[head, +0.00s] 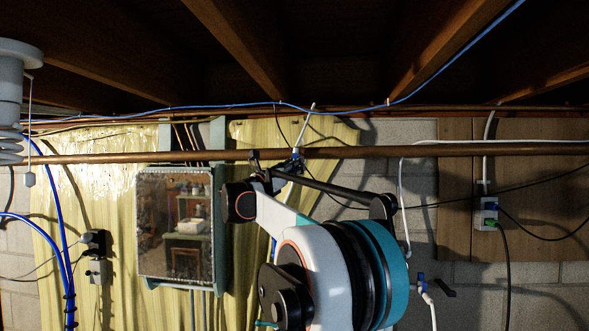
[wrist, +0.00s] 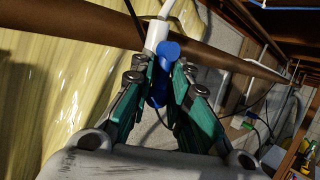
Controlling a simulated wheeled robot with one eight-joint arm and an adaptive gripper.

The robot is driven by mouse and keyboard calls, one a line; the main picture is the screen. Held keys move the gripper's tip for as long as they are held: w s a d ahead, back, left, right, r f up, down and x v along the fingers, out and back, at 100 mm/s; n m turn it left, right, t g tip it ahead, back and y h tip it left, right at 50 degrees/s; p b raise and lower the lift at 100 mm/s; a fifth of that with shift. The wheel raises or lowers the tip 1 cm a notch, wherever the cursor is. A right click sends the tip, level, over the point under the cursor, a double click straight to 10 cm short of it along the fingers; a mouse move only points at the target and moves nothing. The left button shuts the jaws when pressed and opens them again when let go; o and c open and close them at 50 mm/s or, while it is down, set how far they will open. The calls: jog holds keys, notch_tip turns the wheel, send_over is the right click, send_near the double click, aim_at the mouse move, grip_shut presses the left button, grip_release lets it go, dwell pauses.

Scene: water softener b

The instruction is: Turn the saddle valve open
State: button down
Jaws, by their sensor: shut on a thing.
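The saddle valve sits on the horizontal copper pipe (head: 200,157). Its blue handle (wrist: 167,49) shows in the wrist view beside a white fitting (wrist: 155,35). In the head view a small blue part of the valve (head: 296,158) shows at the pipe, just above my gripper. My gripper (wrist: 163,68) has its two green-padded fingers on either side of the blue handle, closed on it. In the head view my arm hides most of the gripper and the area below the valve.
A mirrored cabinet (head: 177,228) hangs left of my arm. A blue-handled fitting (head: 421,283) is at lower right. An outlet (head: 486,214) with cords is on the right wall. A thin black cable and a blue line run near the pipe. Wooden joists (head: 237,45) are overhead.

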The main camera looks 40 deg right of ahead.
jog(key=c, duration=1.6)
grip_release()
jog(key=shift+c, duration=0.2)
jog(key=v, duration=1.2)
jog(key=shift+f, duration=0.1)
